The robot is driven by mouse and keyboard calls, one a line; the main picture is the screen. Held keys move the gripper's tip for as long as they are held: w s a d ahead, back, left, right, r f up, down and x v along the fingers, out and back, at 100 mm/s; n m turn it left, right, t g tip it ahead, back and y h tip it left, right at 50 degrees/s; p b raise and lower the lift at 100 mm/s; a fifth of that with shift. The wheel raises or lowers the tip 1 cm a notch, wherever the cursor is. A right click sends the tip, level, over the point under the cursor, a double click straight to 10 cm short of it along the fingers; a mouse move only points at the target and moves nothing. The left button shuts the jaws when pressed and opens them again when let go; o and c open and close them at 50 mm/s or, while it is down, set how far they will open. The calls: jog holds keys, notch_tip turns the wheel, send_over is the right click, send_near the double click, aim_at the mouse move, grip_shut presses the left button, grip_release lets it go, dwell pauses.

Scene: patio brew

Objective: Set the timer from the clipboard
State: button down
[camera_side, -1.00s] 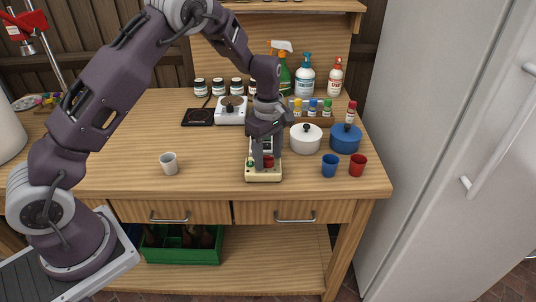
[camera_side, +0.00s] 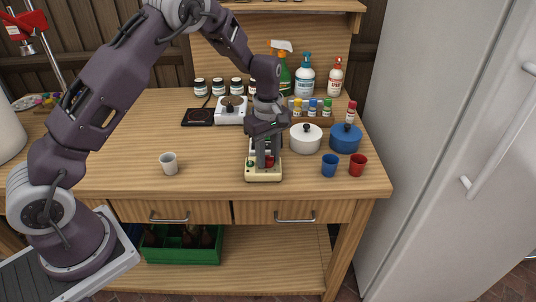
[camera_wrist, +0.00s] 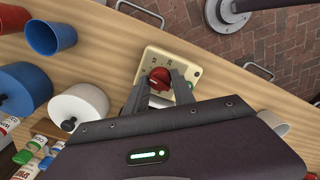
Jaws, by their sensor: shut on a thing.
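The timer (camera_side: 264,177) is a cream box near the front edge of the wooden table, with a red dial (camera_wrist: 160,78), a green button and dark scale marks around the dial. It also shows in the wrist view (camera_wrist: 150,57). My gripper (camera_side: 266,162) points down over the timer. In the wrist view its two fingers (camera_wrist: 161,82) are shut on the red dial, one on each side. The fingers hide part of the dial and scale, so I cannot read the setting. I do not see a clipboard in either view.
A white pot (camera_side: 306,139) and a blue pot (camera_side: 345,139) stand right of my gripper. A blue cup (camera_side: 330,166) and a red cup (camera_side: 358,165) are right of the timer. A white cup (camera_side: 169,164) stands left, with clear tabletop between.

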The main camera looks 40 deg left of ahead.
jog(key=m, duration=1.3)
jog(key=shift+m, duration=2.4)
jog(key=c, duration=1.1)
grip_release()
jog(key=shift+o, duration=0.2)
